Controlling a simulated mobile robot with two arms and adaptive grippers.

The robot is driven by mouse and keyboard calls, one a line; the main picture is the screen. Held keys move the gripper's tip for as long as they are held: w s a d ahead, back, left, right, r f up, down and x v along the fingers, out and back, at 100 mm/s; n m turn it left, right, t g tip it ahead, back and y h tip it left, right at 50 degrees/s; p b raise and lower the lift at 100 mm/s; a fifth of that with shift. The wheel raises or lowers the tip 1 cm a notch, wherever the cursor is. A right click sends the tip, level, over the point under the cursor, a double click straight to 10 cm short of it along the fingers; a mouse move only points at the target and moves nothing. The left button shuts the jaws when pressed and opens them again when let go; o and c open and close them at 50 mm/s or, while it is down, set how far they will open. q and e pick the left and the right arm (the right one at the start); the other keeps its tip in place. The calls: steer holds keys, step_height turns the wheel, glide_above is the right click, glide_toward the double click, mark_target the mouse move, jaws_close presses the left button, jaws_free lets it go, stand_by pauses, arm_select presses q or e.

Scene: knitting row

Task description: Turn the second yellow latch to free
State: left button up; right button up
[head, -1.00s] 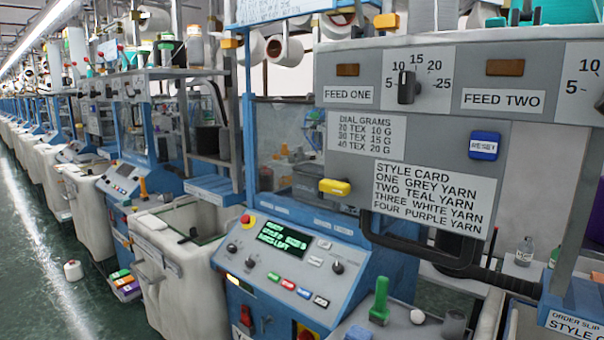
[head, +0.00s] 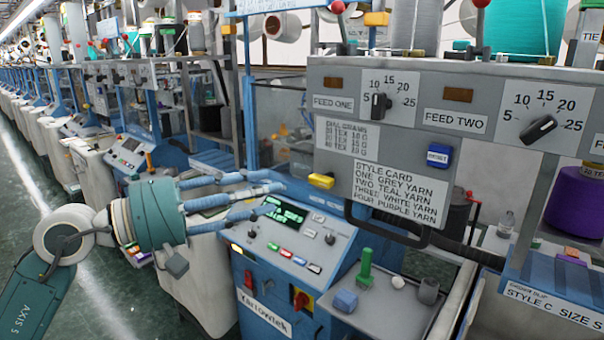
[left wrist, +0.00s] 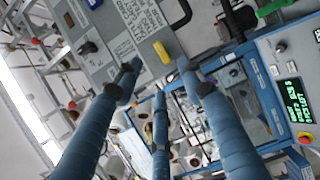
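A yellow latch (head: 321,181) lies roughly level at the lower left edge of the grey feed panel (head: 340,104), beside the style card. It also shows in the left wrist view (left wrist: 163,52), beyond the fingertips. My left gripper (head: 268,195) reaches in from the left with its three blue fingers spread and nothing between them. In the head view its fingertips are left of the latch; the wrist view shows a gap between them and it. Other yellow pieces sit higher up, one on the left post (head: 228,29) and one above the panel (head: 376,19). My right gripper is not visible.
A blue control console (head: 290,245) with a lit screen and buttons stands below the gripper. A black handle (head: 395,232) hangs under the panel. A shelf (head: 385,310) at lower right holds a green-handled tool (head: 365,268) and a blue block (head: 345,301).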

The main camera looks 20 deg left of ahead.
mark_target(316, 180)
arm_select(q)
steer(key=p+x, duration=0.6)
steer(key=x, duration=0.4)
steer(key=shift+a, duration=0.15)
steer(key=shift+w, duration=0.1)
jaws_close()
